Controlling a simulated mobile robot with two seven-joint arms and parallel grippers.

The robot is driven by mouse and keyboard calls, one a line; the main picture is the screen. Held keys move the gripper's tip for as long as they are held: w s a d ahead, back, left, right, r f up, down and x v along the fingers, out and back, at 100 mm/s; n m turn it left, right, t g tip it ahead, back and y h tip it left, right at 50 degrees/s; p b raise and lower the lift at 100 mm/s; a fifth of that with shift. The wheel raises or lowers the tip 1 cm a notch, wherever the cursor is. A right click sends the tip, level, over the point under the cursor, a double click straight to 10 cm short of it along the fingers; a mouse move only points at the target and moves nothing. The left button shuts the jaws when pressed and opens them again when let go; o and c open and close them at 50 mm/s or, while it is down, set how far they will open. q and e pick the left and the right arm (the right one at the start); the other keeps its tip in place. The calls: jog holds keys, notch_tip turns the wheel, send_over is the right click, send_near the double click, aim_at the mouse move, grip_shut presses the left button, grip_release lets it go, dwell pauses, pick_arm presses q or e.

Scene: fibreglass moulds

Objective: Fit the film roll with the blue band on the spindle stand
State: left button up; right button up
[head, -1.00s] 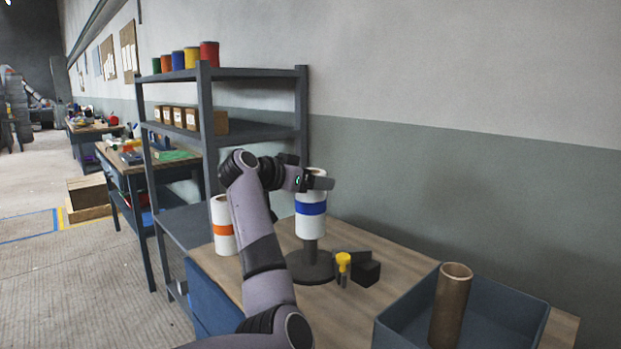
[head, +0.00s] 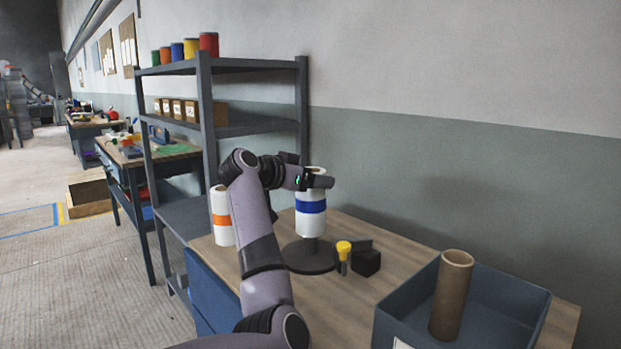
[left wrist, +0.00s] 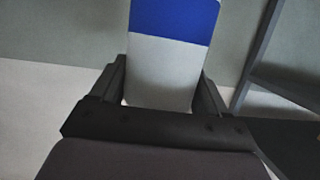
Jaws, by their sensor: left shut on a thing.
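The film roll (head: 310,224) is white with a blue band and stands upright. It sits directly above the round dark base of the spindle stand (head: 308,258), with a short length of post showing below it. The spindle's upper part is hidden, so the roll seems to be around it. My left gripper (head: 318,181) is shut on the roll near its top. In the left wrist view, the roll (left wrist: 172,20) is between the two fingers of my left gripper (left wrist: 162,74). My right gripper is not in view.
A blue bin (head: 497,305) holds a brown tube (head: 452,297). A grey shelf (head: 205,120) stands behind.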

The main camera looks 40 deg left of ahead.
aim_at(310, 200)
pick_arm(q)
jog(key=shift+f+b, duration=0.3)
jog(key=shift+f, duration=0.15)
jog(key=shift+f+b, duration=0.55)
jog(key=shift+f, duration=0.65)
jog(key=shift+f+b, duration=0.7)
jog(key=shift+f, duration=0.2)
jog(key=o, duration=1.8)
